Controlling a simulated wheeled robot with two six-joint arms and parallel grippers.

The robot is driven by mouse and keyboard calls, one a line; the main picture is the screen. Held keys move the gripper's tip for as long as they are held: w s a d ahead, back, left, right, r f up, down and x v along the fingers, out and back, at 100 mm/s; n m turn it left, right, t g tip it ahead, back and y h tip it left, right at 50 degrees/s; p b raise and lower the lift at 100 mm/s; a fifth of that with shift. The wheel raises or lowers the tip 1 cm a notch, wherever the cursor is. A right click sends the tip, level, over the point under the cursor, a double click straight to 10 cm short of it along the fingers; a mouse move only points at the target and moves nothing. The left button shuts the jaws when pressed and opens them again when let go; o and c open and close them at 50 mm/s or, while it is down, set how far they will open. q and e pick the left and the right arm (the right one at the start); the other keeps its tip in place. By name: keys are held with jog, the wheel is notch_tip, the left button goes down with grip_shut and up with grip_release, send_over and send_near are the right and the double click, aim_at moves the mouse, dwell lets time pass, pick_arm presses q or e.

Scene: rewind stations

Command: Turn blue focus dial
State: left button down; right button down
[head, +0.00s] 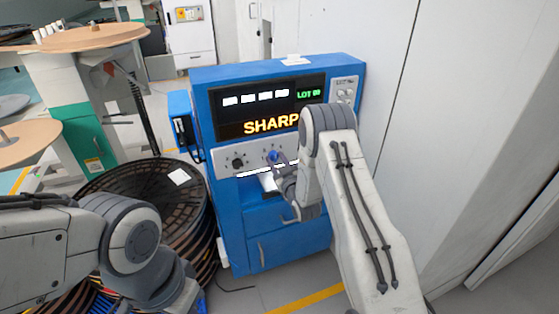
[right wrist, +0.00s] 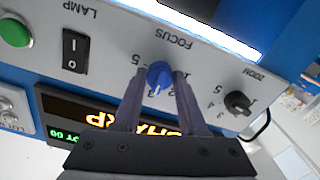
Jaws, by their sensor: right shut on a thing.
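The blue focus dial (right wrist: 158,72) is on the grey control panel under the label FOCUS, with numbers around it. The right wrist view is upside down, and the dial's white mark points toward the picture's bottom, near the 3. My right gripper (right wrist: 160,79) is shut on the dial, one finger on each side. In the head view the blue dial (head: 272,156) shows just beyond my right gripper (head: 279,169), partly hidden by it. The screen (head: 268,126) shows orange letters SHARP, the end covered by my arm. My left arm is at lower left; its gripper is out of view.
A black zoom knob (right wrist: 238,102), a black lamp switch (right wrist: 75,52) and a green button (right wrist: 14,32) share the panel. A stack of dark reels (head: 150,190) stands left of the blue cabinet (head: 232,215). A pale wall (head: 455,90) closes the right side.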

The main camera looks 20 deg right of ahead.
jog(key=shift+s+f, duration=0.15)
jog(key=shift+f, duration=0.1)
jog(key=c, duration=0.5)
grip_release()
jog(key=shift+o, duration=0.3)
jog(key=shift+r, duration=0.1)
jog(key=s+b, duration=0.1)
jog(key=s, duration=0.9)
jog(key=shift+s+d, duration=0.15)
jog(key=shift+s, duration=0.05)
